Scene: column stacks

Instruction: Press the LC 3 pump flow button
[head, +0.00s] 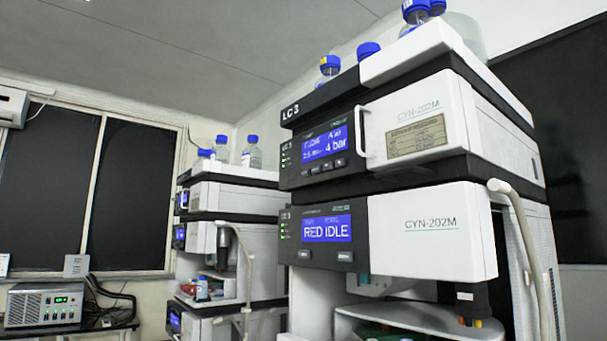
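The LC 3 stack (420,200) stands close, right of the middle in the head view, with "LC 3" on its top edge. Its upper unit has a dark panel with a blue pump screen (325,144) that seems to read FLOW and 4 bar. A row of small dark buttons (326,167) sits under that screen; their labels are too small to read. The lower unit has a blue screen (327,229) reading RED IDLE, with two buttons (325,256) below it. Neither of my grippers shows in this view.
A second column stack (225,235) stands further back on the left. Bottles with blue caps (330,66) stand on both stacks. A pale curved tube (520,235) hangs at the near stack's right. A grey power box (44,305) rests on a table at the far left.

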